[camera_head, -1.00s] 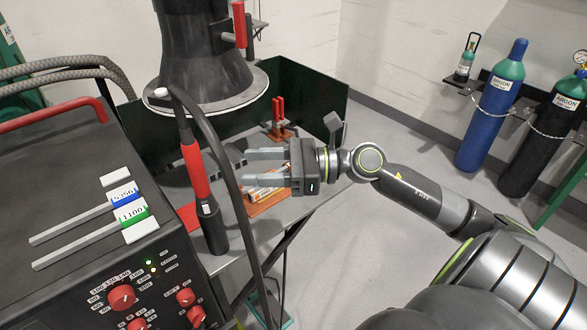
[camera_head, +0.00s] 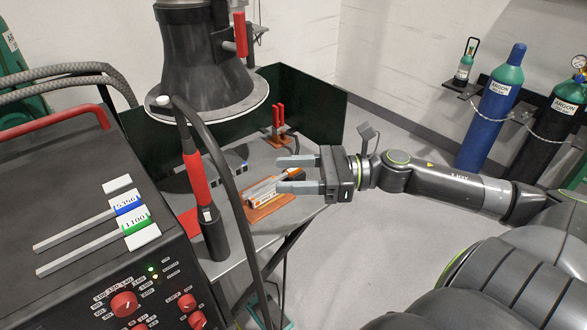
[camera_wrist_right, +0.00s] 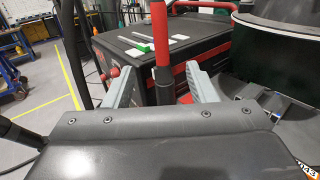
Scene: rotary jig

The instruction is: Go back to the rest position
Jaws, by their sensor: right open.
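My right gripper (camera_head: 287,174) is open and empty. In the head view its arm comes in from the right, with the two grey fingers pointing left above the right part of the metal table (camera_head: 228,258). In the right wrist view the fingers (camera_wrist_right: 160,88) stand apart, with the red and black torch (camera_wrist_right: 162,60) showing between them, farther off. The fingers partly cover an orange and white box (camera_head: 262,190) on an orange-brown pad (camera_head: 266,208). My left gripper does not show in either view.
The black welding machine (camera_head: 75,265) with red knobs stands at the left. A torch (camera_head: 197,180) with its cable rises beside it. A dark round fixture (camera_head: 205,70) hangs at the back. Blue (camera_head: 492,115) and black gas cylinders stand at the right. Floor is clear between table and cylinders.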

